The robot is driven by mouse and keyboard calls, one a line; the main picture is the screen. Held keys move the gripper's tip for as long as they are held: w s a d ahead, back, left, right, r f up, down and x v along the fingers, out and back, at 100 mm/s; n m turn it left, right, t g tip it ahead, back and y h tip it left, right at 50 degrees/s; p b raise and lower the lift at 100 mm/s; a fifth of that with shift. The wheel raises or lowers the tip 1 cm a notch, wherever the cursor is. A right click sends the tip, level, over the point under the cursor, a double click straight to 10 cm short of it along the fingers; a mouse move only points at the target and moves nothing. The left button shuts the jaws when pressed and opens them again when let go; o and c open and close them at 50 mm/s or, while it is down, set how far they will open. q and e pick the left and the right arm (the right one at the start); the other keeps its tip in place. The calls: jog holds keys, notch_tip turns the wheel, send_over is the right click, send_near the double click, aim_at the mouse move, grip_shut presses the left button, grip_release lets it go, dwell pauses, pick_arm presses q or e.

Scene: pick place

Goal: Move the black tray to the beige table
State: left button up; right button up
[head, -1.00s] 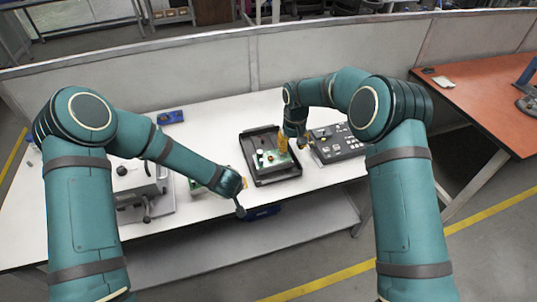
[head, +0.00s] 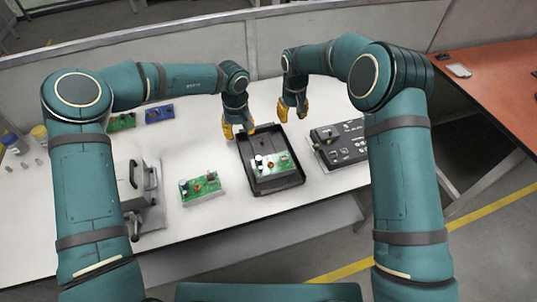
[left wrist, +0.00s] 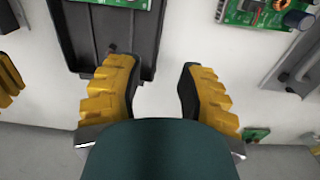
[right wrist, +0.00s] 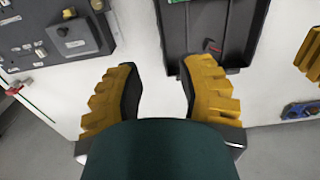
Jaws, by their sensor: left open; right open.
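The black tray (head: 280,185) lies flat on the white table (head: 215,222), with a green circuit board (head: 271,164) inside it. My left gripper (head: 238,131) is open and empty near the tray's far left corner. In the left wrist view the tray (left wrist: 125,35) shows ahead of the left fingers, beside the left one. My right gripper (head: 292,113) is open and empty beyond the tray's far right corner. In the right wrist view the tray (right wrist: 236,40) is ahead of the right fingers. No plainly beige table shows; an orange-brown table (head: 490,85) stands at the right.
A dark control box (head: 340,143) sits close to the tray's right. Another circuit board (head: 201,188) and a grey clamp device (head: 143,195) are to its left. A blue part (head: 159,114) lies farther back. A grey partition (head: 190,60) runs behind the table.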

aim_at(289, 142)
pick_arm(q)
jog(key=shift+f, duration=0.2)
pick_arm(e)
jog(key=shift+f, duration=0.15)
